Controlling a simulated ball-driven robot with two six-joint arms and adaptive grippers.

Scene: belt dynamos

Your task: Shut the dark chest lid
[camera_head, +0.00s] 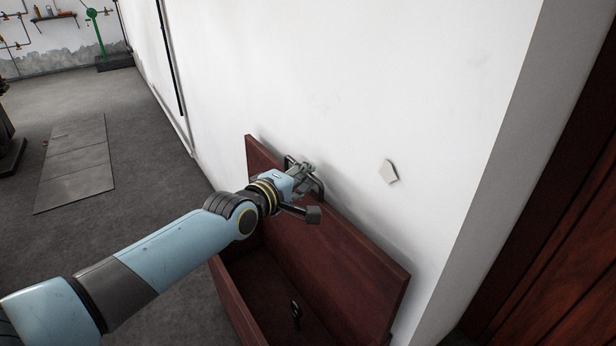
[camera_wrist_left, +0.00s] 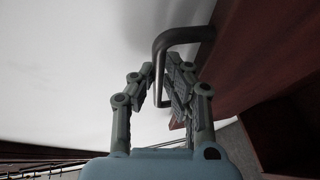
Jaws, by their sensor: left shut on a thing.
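The dark red-brown wooden chest (camera_head: 232,296) stands open against the white wall. Its lid (camera_head: 352,258) is raised and leans up near the wall. A dark metal handle (camera_head: 319,188) sits on the lid; it also shows in the left wrist view as a bent bar (camera_wrist_left: 180,36) next to the lid (camera_wrist_left: 240,60). My left gripper (camera_head: 304,172) is at the handle, and in the left wrist view its fingers (camera_wrist_left: 165,88) are shut around the bar. The gripper and forearm hide part of the lid. My right gripper is not in view.
A small dark object (camera_head: 296,312) lies inside the chest. The white wall (camera_head: 300,80) is close behind the lid. A dark wooden door (camera_head: 560,250) is at the right. Grey floor with a flat panel (camera_head: 77,165) is free at the left.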

